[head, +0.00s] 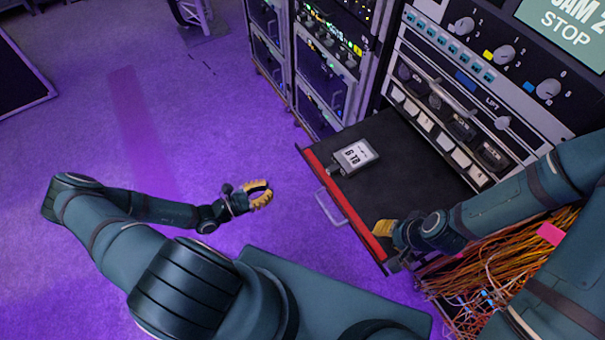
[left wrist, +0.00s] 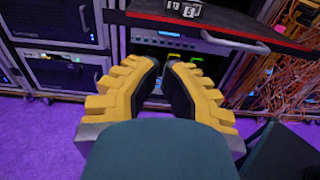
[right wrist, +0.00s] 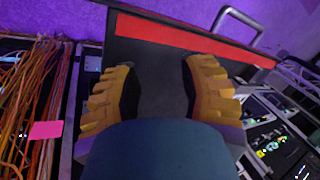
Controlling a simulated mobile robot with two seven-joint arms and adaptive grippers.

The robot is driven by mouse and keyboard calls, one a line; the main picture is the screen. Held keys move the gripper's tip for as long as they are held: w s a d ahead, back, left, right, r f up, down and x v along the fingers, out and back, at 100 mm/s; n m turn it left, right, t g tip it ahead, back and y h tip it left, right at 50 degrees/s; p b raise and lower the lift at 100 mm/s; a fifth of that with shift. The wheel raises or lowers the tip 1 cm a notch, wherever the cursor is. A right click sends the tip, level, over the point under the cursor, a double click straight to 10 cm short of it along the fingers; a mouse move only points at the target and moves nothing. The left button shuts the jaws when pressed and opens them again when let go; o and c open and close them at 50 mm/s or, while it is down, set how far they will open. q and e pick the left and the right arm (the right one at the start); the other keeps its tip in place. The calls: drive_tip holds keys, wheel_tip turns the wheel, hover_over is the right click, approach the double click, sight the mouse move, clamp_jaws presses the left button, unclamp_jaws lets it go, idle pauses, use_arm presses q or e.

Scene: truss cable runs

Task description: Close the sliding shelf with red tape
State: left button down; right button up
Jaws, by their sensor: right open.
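The sliding shelf (head: 415,165) is pulled out of the rack, with red tape (head: 340,199) along its front edge and a metal handle (head: 331,207) on the front. A grey box labelled "6 TB" (head: 356,157) lies on it near the front. My right gripper (head: 380,235) is at the near end of the red edge; in the right wrist view its open fingers (right wrist: 158,75) are over the shelf's dark surface, with the red tape (right wrist: 195,38) beyond. Whether it touches is unclear. My left gripper (head: 262,194) is open and empty, left of the handle.
The rack panel (head: 470,75) with knobs and switches rises behind the shelf. Orange cables (head: 490,265) hang below and right of it, with a pink tag (head: 551,233). More racks (head: 325,60) stand to the left.

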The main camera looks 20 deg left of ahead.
sight(310, 167)
use_arm(q)
drive_tip(key=x, duration=0.7)
drive_tip(key=b+x, duration=0.1)
drive_tip(key=x, duration=0.5)
drive_tip(key=shift+w, duration=0.5)
use_arm(e)
drive_tip(key=shift+s+a+f, duration=0.1)
drive_tip(key=shift+s+f, duration=0.1)
drive_tip(key=shift+f, duration=0.35)
use_arm(q)
drive_tip(key=shift+w+f, duration=0.1)
